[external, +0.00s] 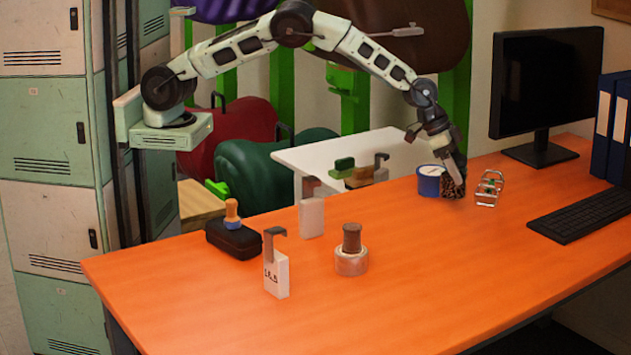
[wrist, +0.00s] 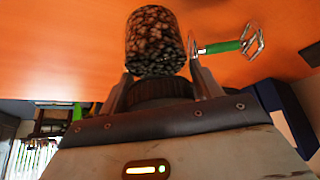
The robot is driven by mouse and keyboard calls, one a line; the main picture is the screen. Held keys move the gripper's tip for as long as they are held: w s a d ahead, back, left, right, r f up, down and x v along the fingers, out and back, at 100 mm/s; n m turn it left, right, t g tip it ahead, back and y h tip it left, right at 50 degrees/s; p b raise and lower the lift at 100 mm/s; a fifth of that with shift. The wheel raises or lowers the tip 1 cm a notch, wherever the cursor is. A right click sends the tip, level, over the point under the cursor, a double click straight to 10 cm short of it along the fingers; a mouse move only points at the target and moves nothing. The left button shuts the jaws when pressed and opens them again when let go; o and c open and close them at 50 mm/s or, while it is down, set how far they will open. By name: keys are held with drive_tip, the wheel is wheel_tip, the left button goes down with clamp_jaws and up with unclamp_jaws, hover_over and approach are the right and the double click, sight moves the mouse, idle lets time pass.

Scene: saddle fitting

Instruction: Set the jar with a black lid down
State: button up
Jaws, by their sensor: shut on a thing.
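The jar (wrist: 155,42) is clear, with dark brown speckled contents, and sits between the fingers of my gripper (wrist: 160,74) in the wrist view. The lid end faces my palm and is mostly hidden by the gripper. In the external view the jar (external: 454,187) is below my gripper (external: 456,168), at the orange desk (external: 420,270). Its base is at or very near the desk top; I cannot tell whether it touches. My gripper is shut on the jar and points down.
A blue and white tin (external: 430,181) stands close on the jar's left. A metal wire object with a green part (external: 489,188) is close on its right. A monitor (external: 545,85) and keyboard (external: 580,211) are farther right.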

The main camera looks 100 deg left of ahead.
drive_tip(key=shift+f, duration=1.75)
drive_tip(key=shift+f, duration=0.15)
drive_tip(key=o, duration=1.3)
drive_tip(key=shift+f, duration=0.1)
drive_tip(key=shift+o, duration=0.2)
